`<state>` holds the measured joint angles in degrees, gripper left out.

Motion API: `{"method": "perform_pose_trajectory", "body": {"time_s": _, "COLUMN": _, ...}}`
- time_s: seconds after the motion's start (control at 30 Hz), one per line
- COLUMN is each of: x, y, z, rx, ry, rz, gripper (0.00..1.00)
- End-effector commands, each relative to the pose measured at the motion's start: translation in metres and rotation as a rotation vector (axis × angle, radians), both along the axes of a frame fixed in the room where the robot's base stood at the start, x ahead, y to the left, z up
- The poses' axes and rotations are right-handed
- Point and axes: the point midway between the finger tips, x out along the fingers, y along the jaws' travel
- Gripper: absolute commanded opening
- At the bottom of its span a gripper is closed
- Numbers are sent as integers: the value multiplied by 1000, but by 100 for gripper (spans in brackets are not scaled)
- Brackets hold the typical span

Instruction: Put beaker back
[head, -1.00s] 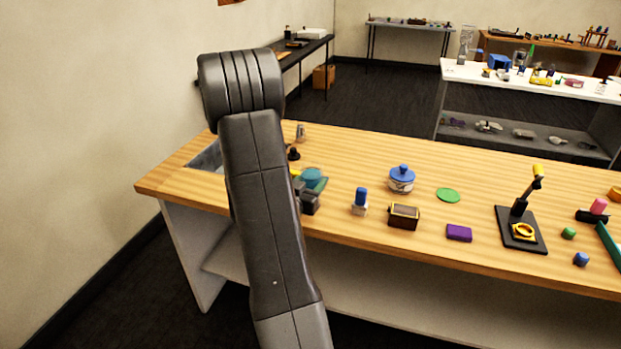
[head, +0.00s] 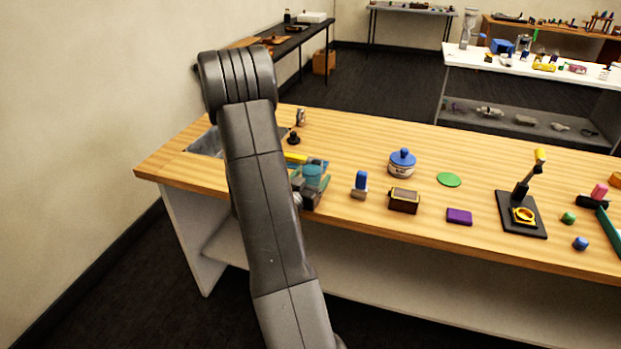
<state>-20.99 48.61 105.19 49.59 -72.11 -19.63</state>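A small teal round vessel (head: 313,172), which may be the beaker, is near the left part of the wooden table. A blue flat piece (head: 322,162) shows behind it. My gripper (head: 309,190) is at the table's front edge, right beside my arm and close against the teal vessel. Its fingers are small and dark and partly merge with the vessel, so I cannot tell whether they hold it. My own arm hides part of this area.
A yellow block (head: 296,157) and a black knobbed piece (head: 294,137) lie close by. To the right stand a blue-topped piece (head: 360,182), a brown box (head: 404,200) and a blue-lidded jar (head: 402,163). A grey sunken tray (head: 205,144) is at the left end.

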Motion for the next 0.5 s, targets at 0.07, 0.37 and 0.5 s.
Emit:
{"method": "perform_pose_trajectory", "body": {"time_s": 0.07, "x": 0, "y": 0, "z": 0, "rx": 0, "ry": 0, "rz": 0, "gripper": 70}}
{"method": "perform_pose_trajectory", "body": {"time_s": 0.37, "x": 0, "y": 0, "z": 6, "rx": 0, "ry": 0, "rz": 0, "gripper": 70}}
{"method": "perform_pose_trajectory", "body": {"time_s": 0.5, "x": -22, "y": 12, "z": 2, "rx": 0, "ry": 1, "rz": 4, "gripper": 70}}
